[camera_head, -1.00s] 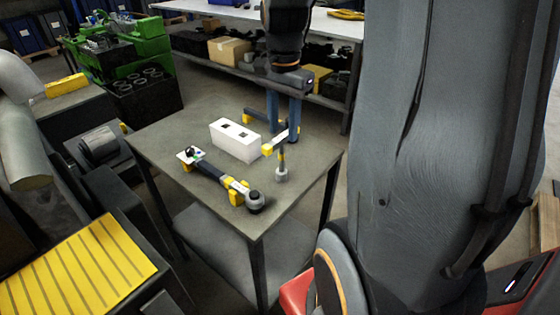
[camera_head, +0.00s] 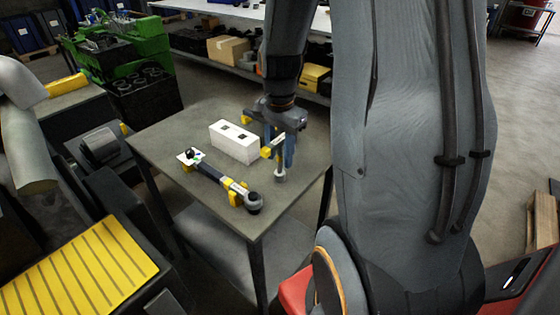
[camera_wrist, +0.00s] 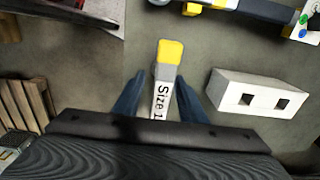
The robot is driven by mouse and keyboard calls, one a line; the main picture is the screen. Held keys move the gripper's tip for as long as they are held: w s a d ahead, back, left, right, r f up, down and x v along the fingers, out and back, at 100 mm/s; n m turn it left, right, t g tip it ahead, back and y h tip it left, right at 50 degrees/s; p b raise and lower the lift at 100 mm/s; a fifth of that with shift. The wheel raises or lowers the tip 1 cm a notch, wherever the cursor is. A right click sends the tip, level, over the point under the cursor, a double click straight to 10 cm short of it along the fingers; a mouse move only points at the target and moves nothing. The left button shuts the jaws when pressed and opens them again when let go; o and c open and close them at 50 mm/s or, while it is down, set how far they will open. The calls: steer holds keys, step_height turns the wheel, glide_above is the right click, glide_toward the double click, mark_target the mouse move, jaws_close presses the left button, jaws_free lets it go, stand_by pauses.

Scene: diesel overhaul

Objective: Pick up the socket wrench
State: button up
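The socket wrench (camera_head: 280,148) stands upright at the right side of the table. Its crossbar has a yellow end and its socket foot points down at the tabletop. In the wrist view the pale bar (camera_wrist: 162,98) shows a "Size 1" label and a yellow end. My gripper (camera_head: 279,152) is over the wrench, pointing down. Its blue fingers are open, one on each side of the bar in the wrist view (camera_wrist: 162,80), with visible gaps. The rear of the bar is hidden by my gripper.
A white block with square holes (camera_head: 234,143) stands left of the wrench. A dark long-handled tool (camera_head: 213,173) lies on yellow supports nearer the front of the grey table (camera_head: 160,150). A shelf bench with a cardboard box (camera_head: 228,49) stands behind.

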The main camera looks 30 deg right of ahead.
steer(key=shift+c, duration=0.5)
jaws_close()
steer(key=shift+r, duration=0.1)
step_height(320, 180, up, 10)
steer(key=shift+f+b, duration=0.1)
steer(key=shift+b, duration=0.8)
steer(key=c, duration=0.6)
jaws_free()
steer(key=shift+c, duration=0.2)
jaws_close()
